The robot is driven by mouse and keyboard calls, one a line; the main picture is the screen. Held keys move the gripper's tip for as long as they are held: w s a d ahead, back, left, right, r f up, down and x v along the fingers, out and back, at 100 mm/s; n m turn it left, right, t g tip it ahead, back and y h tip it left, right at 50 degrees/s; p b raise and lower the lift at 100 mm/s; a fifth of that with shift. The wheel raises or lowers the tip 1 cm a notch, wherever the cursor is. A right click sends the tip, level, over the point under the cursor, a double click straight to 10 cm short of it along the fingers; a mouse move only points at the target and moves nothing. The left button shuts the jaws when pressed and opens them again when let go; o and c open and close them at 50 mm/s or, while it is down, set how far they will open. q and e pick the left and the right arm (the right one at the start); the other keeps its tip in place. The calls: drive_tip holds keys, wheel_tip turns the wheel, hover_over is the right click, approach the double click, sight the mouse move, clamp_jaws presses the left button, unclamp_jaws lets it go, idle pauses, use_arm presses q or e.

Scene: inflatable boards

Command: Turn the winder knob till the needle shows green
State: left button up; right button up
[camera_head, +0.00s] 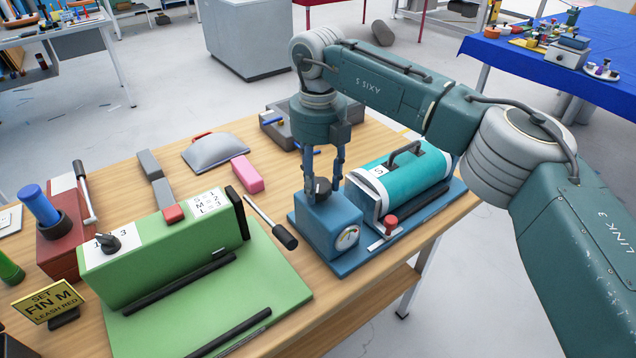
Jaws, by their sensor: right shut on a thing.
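The winder is a blue box (331,222) on a blue base at the middle of the table, with a dark knob (321,188) on top. A round white gauge (347,237) is on its front face; its needle is too small to read against the coloured marks. My right gripper (323,182) points straight down from above, its two fingers closed on either side of the knob. A teal cylinder (412,178) with a black handle and an S label lies on the same base behind the box. My left gripper is out of view.
A green machine (165,255) with a black knob and a lever with a black grip (285,237) stands left of the winder. A yellow sign (48,302) reads "SET FIN M LEASH RED". A pink block (246,174) and a grey cushion-like piece (215,152) lie behind.

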sight(318, 184)
drive_tip(key=shift+w+r+m, duration=0.1)
drive_tip(key=shift+m, duration=0.5)
drive_tip(key=o, duration=1.2)
drive_tip(key=shift+c, duration=0.2)
wheel_tip(318, 184, up, 12)
